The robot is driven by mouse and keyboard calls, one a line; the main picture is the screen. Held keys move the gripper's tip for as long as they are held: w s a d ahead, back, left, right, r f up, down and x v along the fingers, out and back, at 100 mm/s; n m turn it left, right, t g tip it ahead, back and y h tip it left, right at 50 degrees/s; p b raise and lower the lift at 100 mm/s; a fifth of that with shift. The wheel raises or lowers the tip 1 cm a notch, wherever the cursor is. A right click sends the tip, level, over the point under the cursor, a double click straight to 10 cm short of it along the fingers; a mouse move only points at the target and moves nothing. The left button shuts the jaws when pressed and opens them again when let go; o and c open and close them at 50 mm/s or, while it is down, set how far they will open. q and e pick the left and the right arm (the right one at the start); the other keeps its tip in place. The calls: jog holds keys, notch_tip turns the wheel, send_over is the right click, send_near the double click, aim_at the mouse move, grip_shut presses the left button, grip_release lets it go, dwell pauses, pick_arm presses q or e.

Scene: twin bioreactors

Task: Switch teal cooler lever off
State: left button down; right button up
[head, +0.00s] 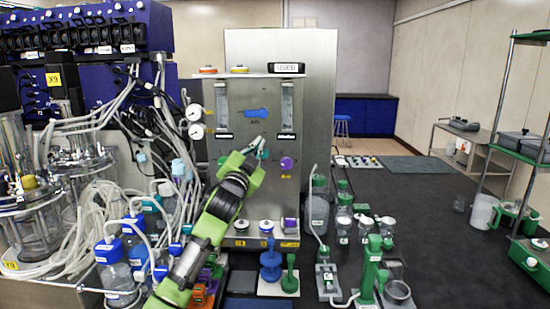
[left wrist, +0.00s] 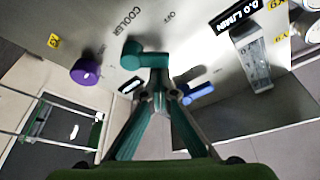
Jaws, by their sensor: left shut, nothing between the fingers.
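The teal cooler lever (left wrist: 132,54) is on the steel panel in the left wrist view. Its round hub is at the left and its handle points right in that picture. The printed words COOLER (left wrist: 125,20) and OFF (left wrist: 168,17) are above it; the handle does not point straight at OFF. My left gripper (left wrist: 160,98) is shut and empty, its tips close to the handle's end; I cannot tell whether they touch. In the head view my left gripper (head: 259,147) is in front of the panel, and I cannot make out the lever clearly there. My right gripper is not in view.
A purple knob (head: 287,164) is right of my gripper, and a blue lever (head: 257,113) is above it. Gauges (head: 195,121), tubing and bottles crowd the left. Bottles and green stands (head: 374,270) are on the dark surface at right.

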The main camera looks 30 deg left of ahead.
pick_arm(q)
jog(key=n+y+b, duration=0.1)
jog(key=n, duration=0.2)
jog(key=a+f+n+y+b, duration=0.1)
jog(key=n, duration=0.2)
jog(key=s+a+f+n+g+y+b, duration=0.1)
jog(key=n+y+b, duration=0.1)
jog(key=n, duration=0.1)
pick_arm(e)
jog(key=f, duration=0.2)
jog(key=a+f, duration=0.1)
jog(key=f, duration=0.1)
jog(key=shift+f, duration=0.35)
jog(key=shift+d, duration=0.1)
pick_arm(q)
jog(key=shift+f, duration=0.1)
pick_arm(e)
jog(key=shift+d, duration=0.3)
